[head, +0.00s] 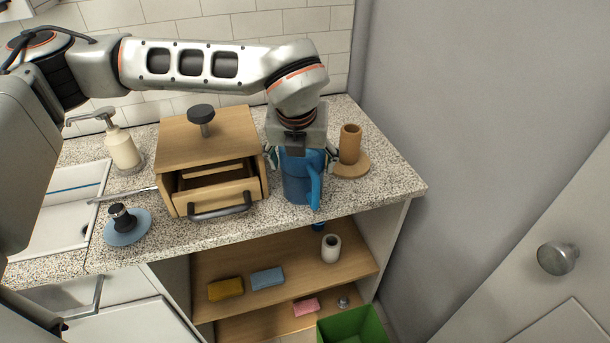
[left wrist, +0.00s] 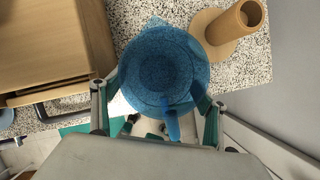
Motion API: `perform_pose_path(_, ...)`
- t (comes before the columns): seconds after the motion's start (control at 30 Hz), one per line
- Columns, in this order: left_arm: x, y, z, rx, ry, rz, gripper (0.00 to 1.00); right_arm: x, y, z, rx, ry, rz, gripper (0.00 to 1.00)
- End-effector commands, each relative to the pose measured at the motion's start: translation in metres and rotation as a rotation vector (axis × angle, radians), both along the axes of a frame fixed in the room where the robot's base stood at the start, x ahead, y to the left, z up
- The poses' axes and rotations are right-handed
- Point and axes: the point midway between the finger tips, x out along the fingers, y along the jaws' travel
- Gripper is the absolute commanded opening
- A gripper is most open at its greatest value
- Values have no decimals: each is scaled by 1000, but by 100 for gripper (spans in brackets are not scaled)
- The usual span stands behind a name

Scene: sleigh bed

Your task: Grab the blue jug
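The blue jug (head: 300,184) stands upright on the speckled counter, its handle toward the front. My left gripper (head: 301,158) is above it, pointing down, with one finger on each side of the jug. In the left wrist view the see-through blue jug (left wrist: 160,68) fills the space between the fingers of the left gripper (left wrist: 157,108). The fingers are spread wide, close to the jug's sides; I cannot tell whether they touch it. The gripper body hides part of the jug's top. My right gripper is not in view.
A wooden drawer box (head: 207,138) stands just left of the jug, drawer partly open. A brown cylinder (head: 349,143) on a round base stands close on the right. A soap dispenser (head: 121,148) is farther left. The counter's front edge is near the jug, above open shelves (head: 210,270).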

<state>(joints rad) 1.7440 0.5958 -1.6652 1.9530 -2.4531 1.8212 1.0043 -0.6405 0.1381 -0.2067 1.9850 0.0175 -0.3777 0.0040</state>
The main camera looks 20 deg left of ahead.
Motion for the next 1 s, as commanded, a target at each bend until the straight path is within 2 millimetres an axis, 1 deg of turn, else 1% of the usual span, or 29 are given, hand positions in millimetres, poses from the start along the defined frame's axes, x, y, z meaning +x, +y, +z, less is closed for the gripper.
perform_pose_path(0.03, 0, 0, 0, 0, 0, 0, 63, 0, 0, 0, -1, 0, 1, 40)
perform_pose_path(0.07, 0, 0, 0, 0, 0, 0, 55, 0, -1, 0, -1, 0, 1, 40)
perform_pose_path(0.1, 0, 0, 0, 0, 0, 0, 45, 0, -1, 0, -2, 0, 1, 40)
perform_pose_path(0.13, 0, 0, 0, 0, 0, 0, 40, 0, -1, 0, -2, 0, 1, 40)
perform_pose_path(0.47, 0, 0, 1, 0, 0, 0, 40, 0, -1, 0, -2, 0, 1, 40)
perform_pose_path(0.63, 0, 0, 11, 0, -1, 1, 40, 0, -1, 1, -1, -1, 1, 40)
perform_pose_path(0.77, 0, 0, 29, 0, -4, 1, 40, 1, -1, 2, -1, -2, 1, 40)
perform_pose_path(0.87, 1, 0, 50, -2, -5, 1, 40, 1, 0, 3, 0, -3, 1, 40)
perform_pose_path(0.97, 1, 0, 77, -1, -6, 2, 40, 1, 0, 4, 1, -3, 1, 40)
perform_pose_path(1.0, 1, -1, 89, -1, -8, 0, 40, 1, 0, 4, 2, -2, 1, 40)
